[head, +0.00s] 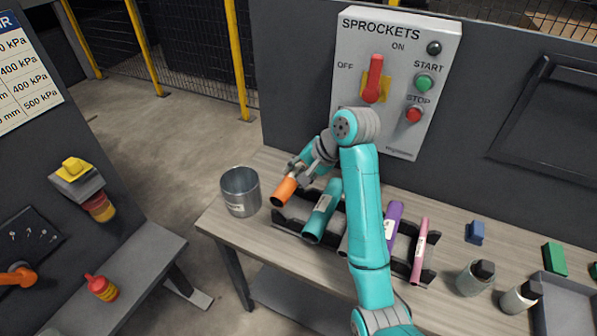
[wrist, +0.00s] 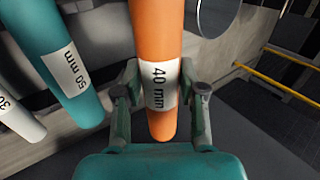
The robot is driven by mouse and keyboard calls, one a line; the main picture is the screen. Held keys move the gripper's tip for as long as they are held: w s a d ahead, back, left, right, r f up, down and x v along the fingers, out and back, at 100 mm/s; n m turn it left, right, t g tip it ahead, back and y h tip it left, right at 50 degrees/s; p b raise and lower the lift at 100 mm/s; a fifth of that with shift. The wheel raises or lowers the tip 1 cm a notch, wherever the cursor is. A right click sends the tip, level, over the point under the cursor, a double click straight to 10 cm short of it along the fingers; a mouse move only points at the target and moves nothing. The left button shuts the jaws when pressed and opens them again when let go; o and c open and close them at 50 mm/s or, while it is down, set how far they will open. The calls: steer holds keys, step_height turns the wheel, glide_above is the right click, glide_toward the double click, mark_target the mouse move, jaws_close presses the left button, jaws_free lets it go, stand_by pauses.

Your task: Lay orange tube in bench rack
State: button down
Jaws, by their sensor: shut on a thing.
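The orange tube (head: 284,191) is in my gripper (head: 308,176), at the left end of the bench rack in the head view. In the wrist view the orange tube (wrist: 155,45) carries a "40 mm" label, and my gripper (wrist: 160,88) is shut around it at the label. The dark bench rack (head: 287,224) lies on the bench and holds a teal tube (head: 321,211), a purple tube (head: 394,221) and a pink tube (head: 420,248). The orange tube is over the rack's left end; whether it touches the rack I cannot tell. My arm hides part of the rack's middle.
A metal bucket (head: 240,193) stands just left of the rack on the bench (head: 225,229). A switch panel (head: 395,75) is behind my arm. Blue and green blocks, jars and a grey tray (head: 562,312) are at the right. In the wrist view, a white tube (wrist: 18,118) lies beyond the teal one.

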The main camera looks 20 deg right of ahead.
steer(key=shift+f, duration=4.75)
steer(key=c, duration=0.6)
jaws_free()
steer(key=v, duration=0.7)
steer(key=shift+r, duration=0.2)
steer(key=shift+s, duration=0.15)
